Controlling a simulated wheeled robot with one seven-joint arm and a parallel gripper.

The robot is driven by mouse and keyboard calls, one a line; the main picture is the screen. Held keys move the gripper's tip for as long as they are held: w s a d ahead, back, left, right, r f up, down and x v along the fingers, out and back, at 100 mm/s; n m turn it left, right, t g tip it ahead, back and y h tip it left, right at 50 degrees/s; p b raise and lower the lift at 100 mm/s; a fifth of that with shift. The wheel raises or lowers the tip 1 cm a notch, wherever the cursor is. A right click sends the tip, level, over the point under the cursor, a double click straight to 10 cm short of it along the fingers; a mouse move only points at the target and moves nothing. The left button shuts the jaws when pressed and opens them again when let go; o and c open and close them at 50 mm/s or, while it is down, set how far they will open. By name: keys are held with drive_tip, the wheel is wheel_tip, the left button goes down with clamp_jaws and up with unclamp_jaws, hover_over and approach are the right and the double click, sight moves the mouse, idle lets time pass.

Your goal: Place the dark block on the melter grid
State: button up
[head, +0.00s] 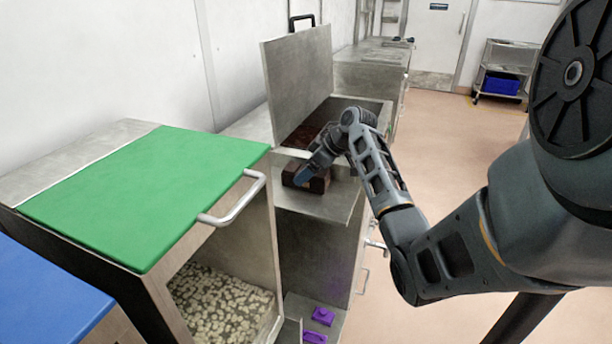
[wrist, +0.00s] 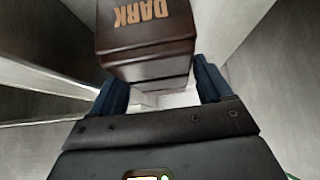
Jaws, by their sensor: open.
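The dark block (head: 292,176) is dark brown and sits on a steel ledge (head: 335,206) in front of an open steel tank. In the wrist view the block (wrist: 145,42) shows the word DARK on its top face. My gripper (head: 312,172) is at the block, and its arm partly covers it in the head view. In the wrist view my gripper (wrist: 160,85) is open, with its blue fingers around the near end of the block. The open tank (head: 345,103), which looks like the melter, has dark brown content inside; I cannot make out a grid.
The tank's lid (head: 298,80) stands raised at its back left. A cabinet with a green top (head: 150,190) and a handle (head: 236,205) stands to the left, with pale pieces inside. Small purple items (head: 322,315) lie low down. The floor (head: 450,150) at right is clear.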

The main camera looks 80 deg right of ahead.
drive_tip(key=shift+x, duration=1.3)
drive_tip(key=shift+c, duration=0.4)
drive_tip(key=shift+r, duration=0.1)
drive_tip(key=c, duration=1.2)
